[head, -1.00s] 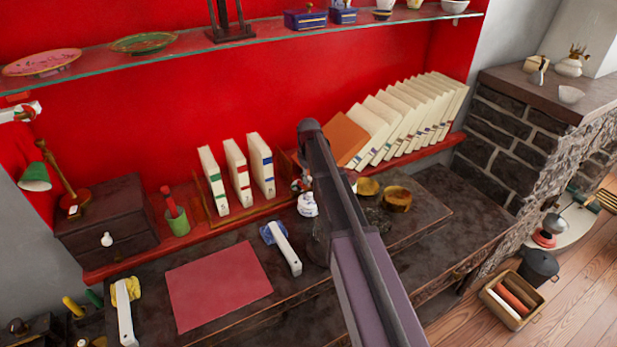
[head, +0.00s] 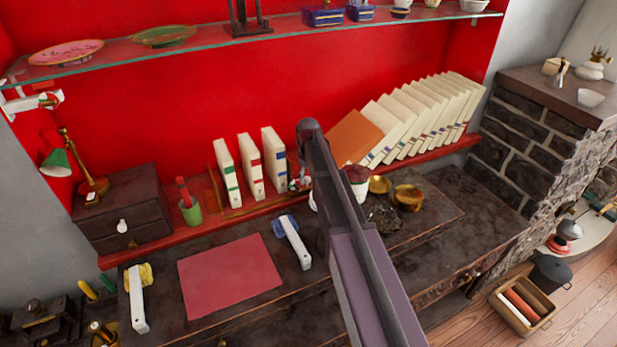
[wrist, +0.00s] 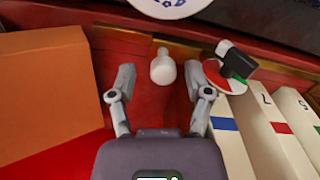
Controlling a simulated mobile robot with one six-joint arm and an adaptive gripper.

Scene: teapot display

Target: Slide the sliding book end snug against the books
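Three upright white books (head: 251,167) stand in a wooden rack on the red shelf in the head view. A brown upright piece (head: 293,164), apparently the sliding book end, stands right of them, mostly hidden by my arm. In the wrist view, my gripper (wrist: 160,72) is open, with its two fingers on either side of a small white knob (wrist: 163,67). Dark red wood lies behind the knob; I cannot tell whether the knob belongs to the book end. No finger visibly touches it. White books with blue and red bands (wrist: 262,135) are at right there.
An orange book (head: 355,137) leans against a row of white books (head: 425,118); it also fills the wrist view's left side (wrist: 45,95). A red, white and green object (wrist: 226,76) sits beside the right finger. A dark-red-topped pot (head: 356,178) stands beside my arm.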

